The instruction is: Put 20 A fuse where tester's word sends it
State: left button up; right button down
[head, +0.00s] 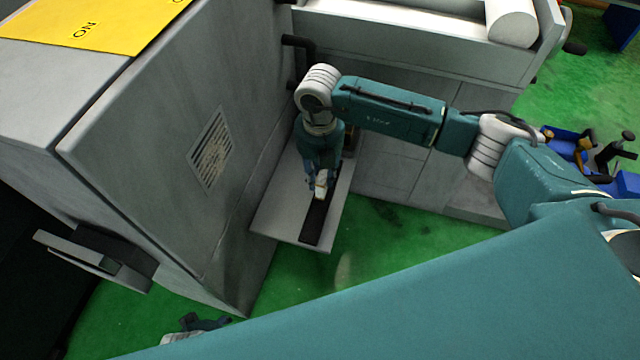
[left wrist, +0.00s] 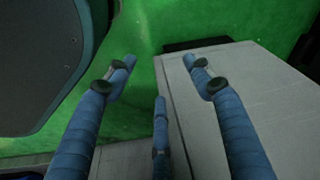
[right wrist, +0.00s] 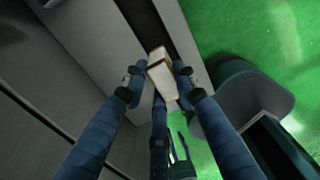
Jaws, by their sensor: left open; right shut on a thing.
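My right gripper (head: 318,190) is shut on a small cream block with brownish edges, which I take to be the fuse (right wrist: 162,75). No rating is legible on it. In the head view the fuse (head: 321,186) is over a dark strip (head: 313,222) on a grey shelf (head: 275,215). I cannot tell whether it touches the strip. My left gripper (left wrist: 160,65) is open and empty, with a grey flat-topped surface and green floor beyond it. No tester is clearly identifiable.
A grey cabinet (head: 150,130) with a vent grille (head: 211,148) stands left of the shelf. A yellow sheet (head: 110,22) with black letters N and O lies on top. A large grey machine (head: 400,60) stands behind. Green floor is open in front.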

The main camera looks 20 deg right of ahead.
aim_at(320, 176)
notch_tip(320, 176, down, 4)
jog(key=shift+r, duration=0.15)
pick_arm(q)
jog(key=shift+w+r, duration=0.2)
jog(key=shift+r, duration=0.3)
jog(key=shift+w+r, duration=0.2)
jog(key=shift+r, duration=0.3)
jog(key=shift+b, duration=0.3)
pick_arm(e)
jog(key=c, duration=1.4)
grip_release()
pick_arm(q)
jog(key=shift+r, duration=0.15)
pick_arm(e)
jog(key=shift+o, duration=0.2)
pick_arm(q)
jog(key=shift+r, duration=0.1)
jog(key=f, duration=0.1)
jog(key=s+f+p, duration=0.1)
jog(key=f, duration=0.1)
jog(key=s+f, duration=0.1)
jog(key=f, duration=0.1)
jog(key=shift+s+a+f+p, duration=0.1)
jog(key=shift+s+f+p, duration=0.05)
jog(key=shift+f+p, duration=0.15)
pick_arm(e)
notch_tip(320, 176, up, 12)
